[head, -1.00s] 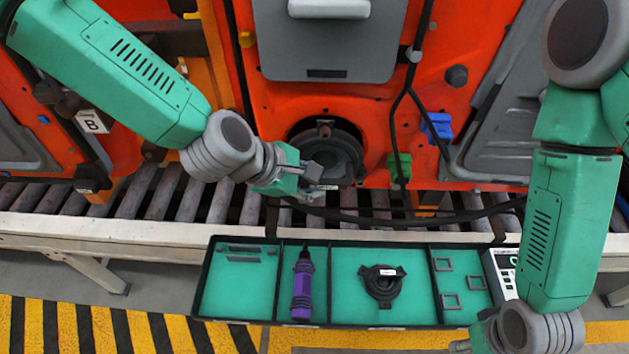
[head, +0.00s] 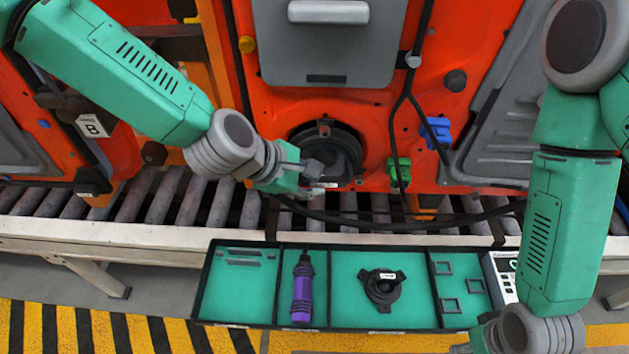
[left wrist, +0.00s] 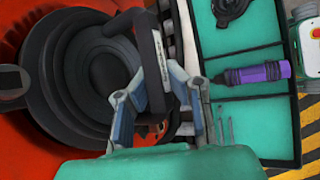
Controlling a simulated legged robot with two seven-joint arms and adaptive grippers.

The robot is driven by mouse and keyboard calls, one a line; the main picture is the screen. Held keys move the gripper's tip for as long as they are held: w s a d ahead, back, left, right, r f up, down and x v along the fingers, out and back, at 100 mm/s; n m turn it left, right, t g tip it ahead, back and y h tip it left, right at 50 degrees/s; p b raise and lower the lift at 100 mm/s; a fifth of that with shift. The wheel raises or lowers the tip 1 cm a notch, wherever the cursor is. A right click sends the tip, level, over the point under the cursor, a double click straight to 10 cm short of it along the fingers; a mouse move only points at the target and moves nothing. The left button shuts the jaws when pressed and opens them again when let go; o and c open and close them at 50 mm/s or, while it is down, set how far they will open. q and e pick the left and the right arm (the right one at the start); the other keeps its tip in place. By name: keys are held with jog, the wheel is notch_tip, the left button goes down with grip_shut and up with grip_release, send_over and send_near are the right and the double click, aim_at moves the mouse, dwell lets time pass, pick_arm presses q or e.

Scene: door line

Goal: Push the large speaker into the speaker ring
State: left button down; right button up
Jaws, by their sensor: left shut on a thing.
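The large speaker (head: 340,142), dark and round, sits at the round opening low in the orange door. In the left wrist view the speaker (left wrist: 80,70) fills the left side as dark concentric rings around a deep cone. I cannot tell the speaker ring apart from it, nor whether the speaker is fully seated. My left gripper (head: 312,176) is at the speaker's lower left edge. My right gripper (head: 467,347) is cut off at the bottom edge.
Below the door are a roller conveyor (head: 178,205) and a green-lined tray (head: 345,325). The tray holds a purple tool (head: 302,290), a small black round part (head: 383,286) and several small frames. Black cables (head: 430,216) hang across the door's bottom.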

pick_arm(q)
jog(key=shift+w+r, duration=0.1)
jog(key=shift+w, duration=0.6)
dwell(0.5)
jog(key=c, duration=1.6)
grip_release()
jog(key=shift+s, duration=0.1)
jog(key=v, duration=2.3)
jog(key=shift+w+a, duration=0.2)
